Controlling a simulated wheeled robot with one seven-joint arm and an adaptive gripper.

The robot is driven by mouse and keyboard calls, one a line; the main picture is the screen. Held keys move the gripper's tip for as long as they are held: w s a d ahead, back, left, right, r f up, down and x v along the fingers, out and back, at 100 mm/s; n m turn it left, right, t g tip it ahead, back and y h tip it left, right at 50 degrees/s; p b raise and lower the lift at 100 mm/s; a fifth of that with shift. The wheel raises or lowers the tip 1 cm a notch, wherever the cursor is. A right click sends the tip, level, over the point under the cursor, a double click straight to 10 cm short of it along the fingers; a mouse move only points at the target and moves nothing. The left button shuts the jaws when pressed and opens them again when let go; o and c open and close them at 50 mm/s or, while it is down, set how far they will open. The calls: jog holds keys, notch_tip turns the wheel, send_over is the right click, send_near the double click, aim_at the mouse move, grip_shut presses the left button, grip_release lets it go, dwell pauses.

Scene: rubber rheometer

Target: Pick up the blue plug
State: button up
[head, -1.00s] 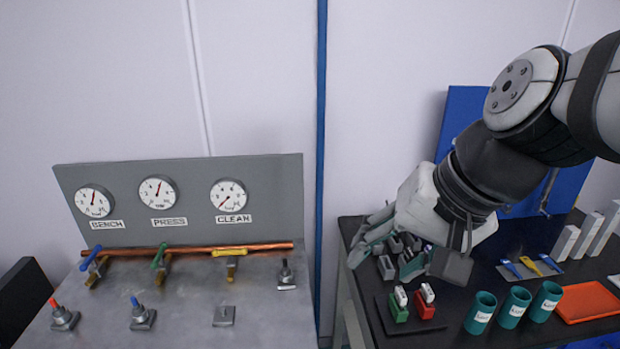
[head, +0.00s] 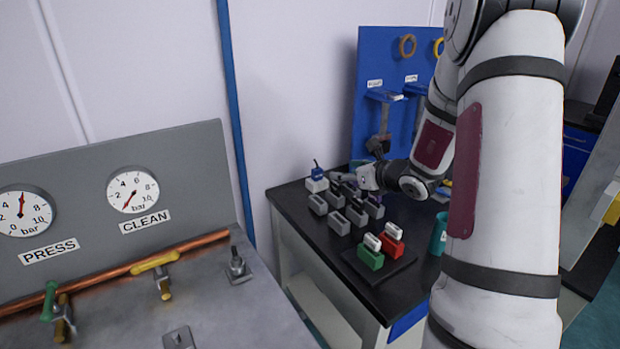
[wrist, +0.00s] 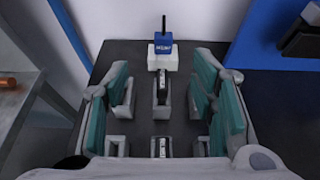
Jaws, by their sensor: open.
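The blue plug (wrist: 163,46) is a small blue block with a pale label and a thin black stem on top. It sits upright on a white block (wrist: 163,62) at the far end of the dark table. In the head view the blue plug (head: 317,173) is at the table's back left corner. My gripper (wrist: 163,82) is open, with its teal-padded fingers spread left and right of the line to the plug. The plug is ahead of the fingertips and not between them. In the head view my gripper (head: 343,181) is small and just right of the plug.
Several grey slotted holders (head: 338,222) stand near and below my gripper. A green block (head: 370,258) and a red block (head: 391,238) sit on a dark tray nearer the front. A blue tool board (head: 378,110) stands behind, and a gauge panel (head: 120,190) is at left.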

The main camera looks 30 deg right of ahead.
aim_at(319, 171)
jog(key=x, duration=1.3)
jog(key=shift+w+d+f, duration=0.25)
jog(key=shift+f, duration=0.05)
jog(key=shift+c, duration=0.3)
grip_shut()
